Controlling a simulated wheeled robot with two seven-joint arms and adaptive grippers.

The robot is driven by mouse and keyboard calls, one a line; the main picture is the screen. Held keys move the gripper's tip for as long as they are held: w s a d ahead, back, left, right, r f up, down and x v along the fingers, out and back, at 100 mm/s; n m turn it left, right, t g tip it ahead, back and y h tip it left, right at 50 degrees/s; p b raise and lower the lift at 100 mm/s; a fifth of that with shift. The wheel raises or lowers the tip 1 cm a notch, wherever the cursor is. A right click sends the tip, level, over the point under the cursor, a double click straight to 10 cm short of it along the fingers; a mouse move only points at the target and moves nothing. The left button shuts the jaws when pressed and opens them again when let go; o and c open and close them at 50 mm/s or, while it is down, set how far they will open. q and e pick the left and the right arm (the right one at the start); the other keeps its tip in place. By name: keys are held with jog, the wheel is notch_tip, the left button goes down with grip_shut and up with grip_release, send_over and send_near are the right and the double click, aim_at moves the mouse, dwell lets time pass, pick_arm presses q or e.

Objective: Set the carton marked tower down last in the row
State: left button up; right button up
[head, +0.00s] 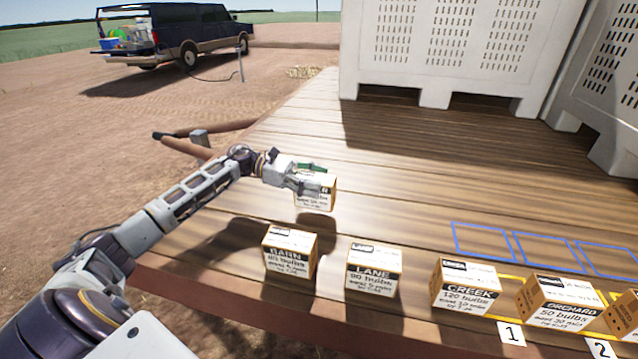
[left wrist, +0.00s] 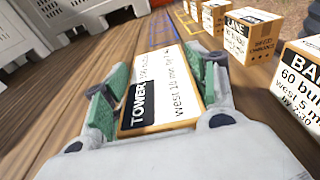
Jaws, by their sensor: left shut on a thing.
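The tower carton (left wrist: 160,92) is tan with a white label and a black band reading TOWER. My left gripper (left wrist: 158,88) is shut on it, with a green-padded finger on each side. In the head view the carton (head: 315,196) hangs from my left gripper (head: 300,176), apparently above the deck, behind the barn carton (head: 290,252) and lane carton (head: 373,270). The creek carton (head: 465,287) and orchard carton (head: 556,303) stand farther right by number cards 1 (head: 511,333) and 2 (head: 601,348). Another carton (head: 624,314) is cut off at the right edge. My right gripper is out of view.
Blue outlined squares (head: 484,241) lie empty on the wooden deck (head: 390,180) behind the creek and orchard cartons. Large white slotted bins (head: 450,50) stand at the back. The middle of the deck is clear.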

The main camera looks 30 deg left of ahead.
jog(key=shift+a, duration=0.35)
pick_arm(q)
jog(key=shift+r, duration=0.2)
